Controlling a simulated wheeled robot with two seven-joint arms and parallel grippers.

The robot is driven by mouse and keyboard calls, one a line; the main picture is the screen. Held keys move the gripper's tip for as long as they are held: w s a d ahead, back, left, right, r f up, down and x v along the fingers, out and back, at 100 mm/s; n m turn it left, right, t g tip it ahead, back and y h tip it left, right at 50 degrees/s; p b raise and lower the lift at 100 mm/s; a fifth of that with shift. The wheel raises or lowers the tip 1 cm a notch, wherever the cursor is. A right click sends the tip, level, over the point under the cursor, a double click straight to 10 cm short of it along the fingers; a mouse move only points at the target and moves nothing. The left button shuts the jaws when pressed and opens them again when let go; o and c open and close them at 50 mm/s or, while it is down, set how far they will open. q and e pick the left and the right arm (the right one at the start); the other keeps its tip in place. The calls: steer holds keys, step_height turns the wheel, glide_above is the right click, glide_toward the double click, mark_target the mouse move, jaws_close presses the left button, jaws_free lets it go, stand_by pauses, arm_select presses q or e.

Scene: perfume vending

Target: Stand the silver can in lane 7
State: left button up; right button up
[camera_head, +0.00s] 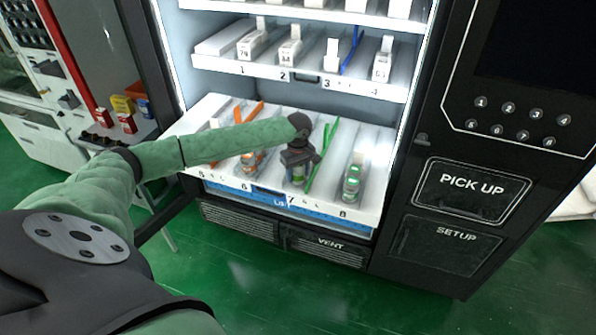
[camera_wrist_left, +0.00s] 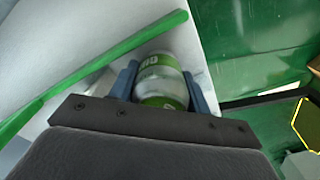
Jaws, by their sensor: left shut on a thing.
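The silver can (camera_wrist_left: 160,75), with green bands, sits between the two blue fingers of my left gripper (camera_wrist_left: 161,88) in the left wrist view. The gripper is shut on it. In the head view my left gripper (camera_head: 298,168) is at the front of lane 7 (camera_head: 291,200) on the lower shelf, left of a green divider (camera_head: 322,158). The can (camera_head: 298,177) shows only in part below the gripper, and looks upright. I cannot tell whether its base touches the lane floor. My right gripper is not in view.
An orange divider (camera_head: 254,112) stands farther left. The upper shelf (camera_head: 305,85) with white boxes hangs above.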

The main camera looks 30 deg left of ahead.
arm_select(q)
steer(key=o, duration=0.7)
steer(key=shift+f, duration=0.1)
steer(key=shift+o, duration=0.4)
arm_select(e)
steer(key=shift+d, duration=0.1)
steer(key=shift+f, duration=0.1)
arm_select(q)
steer(key=shift+r, duration=0.2)
steer(key=shift+r+b, duration=0.25)
steer(key=shift+b, duration=0.05)
step_height(320, 180, up, 10)
steer(key=b, duration=0.3)
steer(key=shift+b, duration=0.35)
steer(key=shift+r, duration=0.7)
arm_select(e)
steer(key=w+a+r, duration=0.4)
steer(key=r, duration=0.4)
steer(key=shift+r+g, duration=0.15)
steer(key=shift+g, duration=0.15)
